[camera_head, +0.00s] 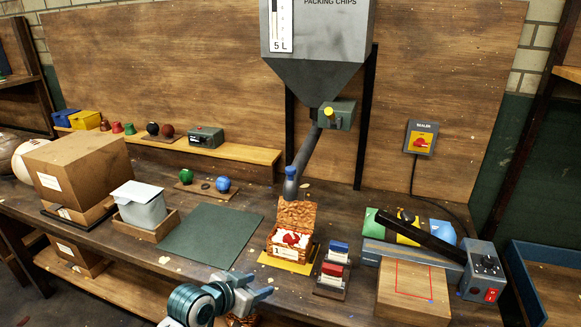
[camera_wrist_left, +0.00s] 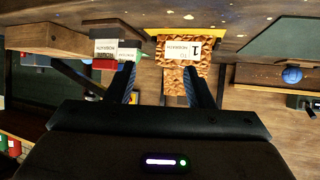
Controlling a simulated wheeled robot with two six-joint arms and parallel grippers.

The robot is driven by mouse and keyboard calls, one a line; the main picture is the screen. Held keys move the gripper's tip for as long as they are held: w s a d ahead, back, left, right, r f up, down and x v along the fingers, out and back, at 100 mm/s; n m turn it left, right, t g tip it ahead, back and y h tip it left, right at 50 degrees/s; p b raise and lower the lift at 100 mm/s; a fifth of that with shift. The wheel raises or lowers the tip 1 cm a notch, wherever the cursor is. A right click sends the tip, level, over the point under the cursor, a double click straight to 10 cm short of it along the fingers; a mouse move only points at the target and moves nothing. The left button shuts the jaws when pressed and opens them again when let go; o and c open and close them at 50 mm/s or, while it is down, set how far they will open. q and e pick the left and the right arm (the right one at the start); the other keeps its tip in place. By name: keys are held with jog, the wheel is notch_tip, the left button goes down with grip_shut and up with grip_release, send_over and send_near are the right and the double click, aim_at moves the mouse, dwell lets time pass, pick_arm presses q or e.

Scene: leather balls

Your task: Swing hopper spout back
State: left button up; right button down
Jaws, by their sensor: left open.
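The grey hopper (camera_head: 318,75) marked PACKING CHIPS hangs at the top centre of the head view. Its grey spout (camera_head: 309,150) slants down and left from the outlet, and a blue piece (camera_head: 291,173) sits near its lower end. My left gripper (camera_head: 262,286) is open and empty, in front of the basket and well below the spout. In the left wrist view its fingers (camera_wrist_left: 165,86) point toward the basket (camera_wrist_left: 181,77). My right gripper is not seen.
A valve box with a yellow knob (camera_head: 327,112) sits at the hopper outlet. A sealer (camera_head: 430,244) is farther right.

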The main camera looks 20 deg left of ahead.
pick_arm(q)
jog(key=w+r+t+h, duration=0.2)
jog(key=w+r+t, duration=0.1)
jog(key=w+r, duration=0.65)
jog(key=t+h, duration=0.1)
jog(key=t, duration=0.1)
send_near(287, 171)
jog(key=w, duration=0.1)
jog(key=shift+m, duration=0.4)
jog(key=p+x, duration=0.3)
jog(key=x, duration=0.6)
jog(key=shift+s+d+p, duration=0.1)
jog(key=shift+d+p, duration=0.1)
jog(key=shift+p, duration=0.1)
jog(key=shift+x, duration=0.8)
jog(key=shift+f, duration=0.15)
grip_shut()
